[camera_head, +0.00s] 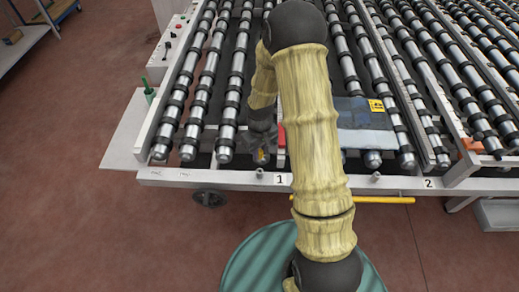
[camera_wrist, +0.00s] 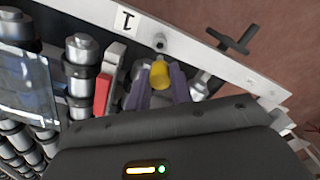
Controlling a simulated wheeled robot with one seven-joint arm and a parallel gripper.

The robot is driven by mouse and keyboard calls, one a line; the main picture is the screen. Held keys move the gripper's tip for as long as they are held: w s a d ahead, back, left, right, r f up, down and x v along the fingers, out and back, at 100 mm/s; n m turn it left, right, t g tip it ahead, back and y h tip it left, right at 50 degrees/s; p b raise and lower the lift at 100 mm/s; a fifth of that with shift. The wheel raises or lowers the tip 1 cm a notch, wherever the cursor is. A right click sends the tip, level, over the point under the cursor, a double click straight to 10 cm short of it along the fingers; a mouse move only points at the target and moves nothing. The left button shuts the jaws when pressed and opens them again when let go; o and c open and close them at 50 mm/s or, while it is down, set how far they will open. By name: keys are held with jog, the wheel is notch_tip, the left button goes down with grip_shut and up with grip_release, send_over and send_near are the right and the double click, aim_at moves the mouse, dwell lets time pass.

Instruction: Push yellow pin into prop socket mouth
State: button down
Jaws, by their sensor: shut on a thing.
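The yellow pin (camera_wrist: 160,74) is held between the two grey-purple fingers of my gripper (camera_wrist: 158,88) in the wrist view. In the head view, my gripper (camera_head: 262,146) hangs low over the front end of the rollers, with a bit of the yellow pin (camera_head: 262,156) showing at its tip. A small grey round fitting, which looks like the prop socket (camera_wrist: 160,41), stands on the white front rail beside the label 1. The pin's end is close to it, with a small gap seeming to show. The same fitting (camera_head: 260,173) shows just in front of the gripper in the head view.
The white front rail (camera_head: 220,178) runs along the roller table. A red block (camera_wrist: 102,92) stands close beside the fingers. A dark panel (camera_head: 362,114) with a yellow label lies on the rollers. A yellow rod (camera_head: 385,200) sticks out below the rail.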

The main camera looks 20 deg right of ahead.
aim_at(260, 158)
jog(key=shift+w+f+b, duration=0.15)
jog(key=shift+f+b, duration=1.45)
jog(key=shift+f, duration=0.9)
jog(key=shift+a, duration=0.15)
jog(key=shift+s+r, duration=0.1)
jog(key=shift+s, duration=0.1)
jog(key=shift+w+d, duration=0.1)
jog(key=shift+d, duration=0.1)
jog(key=shift+f+b, duration=1.75)
jog(key=shift+f, duration=0.6)
